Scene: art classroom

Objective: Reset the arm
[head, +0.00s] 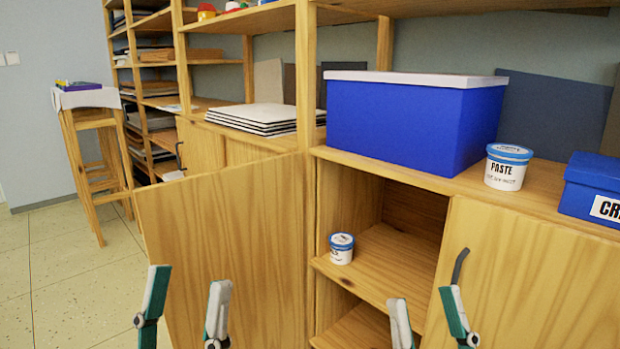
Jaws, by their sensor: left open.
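My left gripper (189,278) is at the bottom left, its two fingers apart with nothing between them, in front of the swung-open left cabinet door (235,240). My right gripper (423,297) is at the bottom, right of centre, in front of the cabinet opening. Its fingers are also apart and I see nothing held between them. Its right finger appears just below the dark handle (458,266) of the right cabinet door (535,275); I cannot tell whether they touch. Most of both arms is out of view.
A small white jar with a blue lid (341,249) stands on the shelf inside the cabinet. A blue box with a white lid (410,120), a paste jar (506,168) and another blue box (592,190) stand on top. A wooden stool (98,165) stands left; floor there is clear.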

